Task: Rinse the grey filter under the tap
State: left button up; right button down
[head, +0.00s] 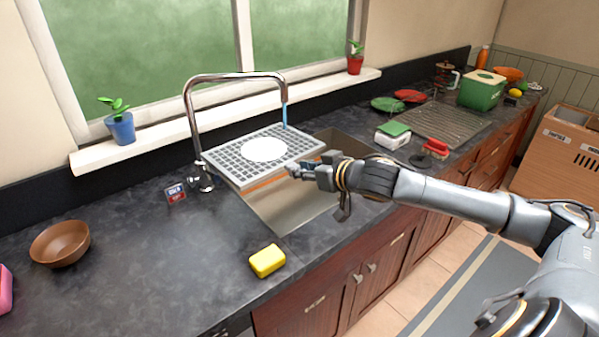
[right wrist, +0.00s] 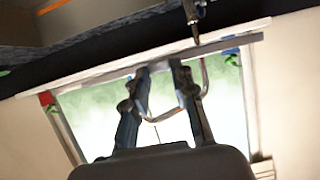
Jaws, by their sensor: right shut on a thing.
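The grey filter (head: 226,159) is a flat grid panel, held over the sink (head: 262,205) beneath the tap (head: 190,110). A white round patch (head: 264,149) covers its middle; I cannot tell what it is. A thin blue stream (head: 284,114) runs from the spout to the filter's far right edge. My right gripper (head: 301,170) is shut on the filter's near right edge. My left gripper is not in view.
A yellow sponge (head: 267,261) lies on the counter in front of the sink. A brown bowl (head: 60,243) stands at the left. A white box with green top (head: 393,135) and a red-handled brush (head: 436,147) stand right of the sink. The left counter is mostly clear.

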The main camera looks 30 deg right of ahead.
aim_at(316, 152)
jog(key=w+d, duration=0.1)
jog(key=w+d+p, duration=0.1)
jog(key=d, duration=0.1)
jog(key=w+d+f+p, duration=0.1)
jog(key=w+d, duration=0.1)
jog(key=shift+d, duration=0.25)
jog(key=w+d+p, duration=0.1)
jog(key=d+p, duration=0.1)
jog(key=p, duration=0.1)
jog(key=shift+w+d+f+p, duration=0.1)
jog(key=shift+w+p, duration=0.1)
jog(key=shift+p, duration=0.2)
jog(key=shift+w+d+f+p, duration=0.15)
jog(key=shift+w+d+p, duration=0.2)
jog(key=shift+p, duration=0.15)
jog(key=shift+w+d+f, duration=0.15)
jog(key=shift+d+f, duration=0.05)
jog(key=shift+d, duration=0.1)
